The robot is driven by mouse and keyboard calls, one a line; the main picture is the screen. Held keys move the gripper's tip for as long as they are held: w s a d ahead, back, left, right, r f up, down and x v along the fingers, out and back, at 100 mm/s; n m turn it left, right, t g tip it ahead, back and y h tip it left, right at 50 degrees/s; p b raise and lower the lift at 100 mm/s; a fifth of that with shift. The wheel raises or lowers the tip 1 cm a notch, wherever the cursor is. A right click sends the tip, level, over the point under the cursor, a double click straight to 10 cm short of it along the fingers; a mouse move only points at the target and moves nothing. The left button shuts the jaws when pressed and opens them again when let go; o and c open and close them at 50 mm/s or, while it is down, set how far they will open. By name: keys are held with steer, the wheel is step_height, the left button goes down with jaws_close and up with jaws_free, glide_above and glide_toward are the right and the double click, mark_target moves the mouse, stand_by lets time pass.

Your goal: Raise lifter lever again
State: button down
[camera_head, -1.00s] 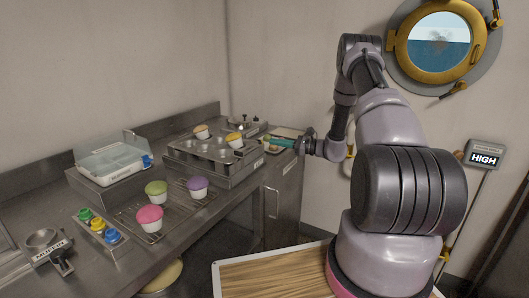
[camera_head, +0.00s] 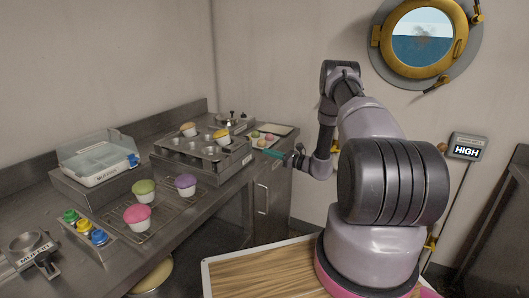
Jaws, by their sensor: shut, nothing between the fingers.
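A metal muffin pan unit (camera_head: 208,168) stands on the counter with several round cups. Two muffins, an orange-brown one (camera_head: 188,130) and a yellow one (camera_head: 221,137), sit high at its back row. I cannot make out the lifter lever clearly; it is too small or hidden near the unit's right end.
A clear-lidded box (camera_head: 97,160) and colored buttons (camera_head: 85,228) are left. A tray (camera_head: 273,129) with small colored pieces lies behind my gripper. A wall sign reads HIGH (camera_head: 466,151).

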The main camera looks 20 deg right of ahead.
steer(key=x, duration=0.8)
steer(key=shift+r, duration=0.15)
steer(key=shift+r+g+h, duration=0.4)
steer(key=shift+r+h, duration=0.1)
steer(key=shift+r, duration=0.85)
steer(key=r+g+h, duration=0.1)
steer(key=r, duration=0.2)
steer(key=w+a+r+g+h, duration=0.1)
steer(key=r, duration=0.2)
steer(key=a+r+g+h, duration=0.1)
steer(key=r+h, duration=0.1)
steer(key=r, duration=0.1)
steer(key=shift+w+r+g, duration=0.25)
steer(key=shift+w+g, duration=0.1)
steer(key=shift+g, duration=0.05)
steer(key=shift+w+r, duration=0.15)
steer(key=shift+r, duration=0.15)
steer(key=shift+w+a+r, duration=0.2)
steer(key=shift+a+r, duration=0.05)
steer(key=shift+r, duration=0.25)
steer(key=shift+w+a+r, duration=0.25)
steer(key=shift+r, duration=0.2)
